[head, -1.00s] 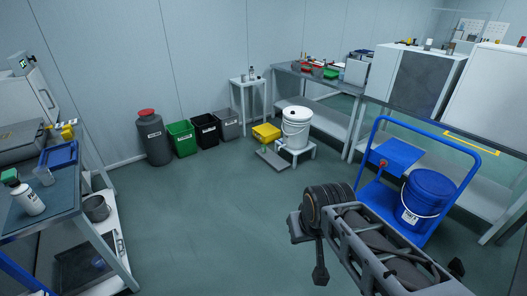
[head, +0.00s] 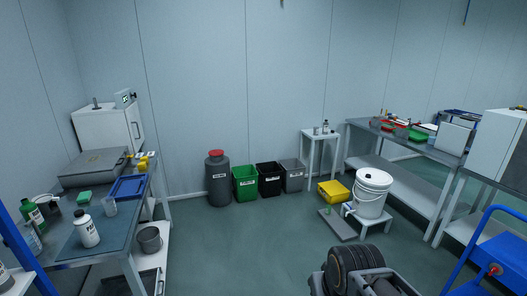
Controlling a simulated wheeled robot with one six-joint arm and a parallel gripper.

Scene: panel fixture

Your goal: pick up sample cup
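A small clear cup (head: 109,206), which may be the sample cup, stands upright on the left workbench (head: 98,238). Part of my arm shows at the bottom right, far from the cup. My gripper's fingers do not show.
A grey metal pot (head: 150,240) sits on the bench's lower shelf. Bins and a grey drum (head: 217,180) line the back wall. A white bucket (head: 371,194) stands on a stool at right, near a blue cart (head: 497,262). The middle floor is clear.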

